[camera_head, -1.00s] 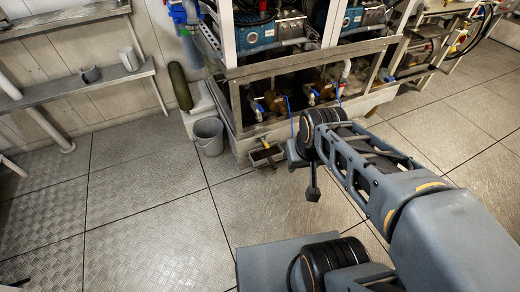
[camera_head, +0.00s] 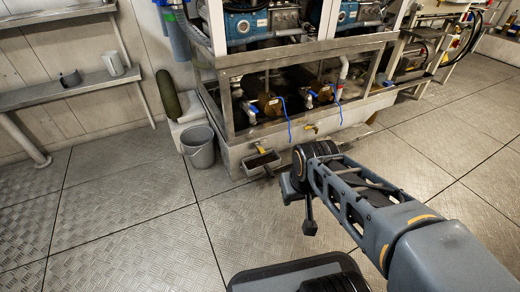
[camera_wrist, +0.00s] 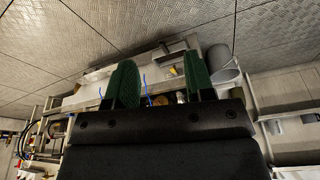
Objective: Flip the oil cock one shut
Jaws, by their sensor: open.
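A small yellow-handled cock (camera_head: 261,148) sits low on the front of the machine's plinth, above a small drip tray (camera_head: 262,164). A second yellow-handled fitting (camera_head: 310,127) is farther right. Which one is oil cock one, I cannot tell, and the lever positions are too small to read. In the wrist view, a yellow piece (camera_wrist: 174,71) shows between the fingers, beyond them. My gripper (camera_wrist: 160,80) is open and empty, its two green fingers wide apart. In the head view, my gripper (camera_head: 308,215) hangs in front of the plinth, right of the tray, apart from both cocks.
A grey bucket (camera_head: 198,147) stands left of the tray. Blue-lever valves (camera_head: 250,107) and hanging blue cords are inside the metal frame (camera_head: 300,52). A dark green cylinder (camera_head: 167,95) stands by the wall shelf (camera_head: 75,92). The plate floor (camera_head: 130,220) left and front is clear.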

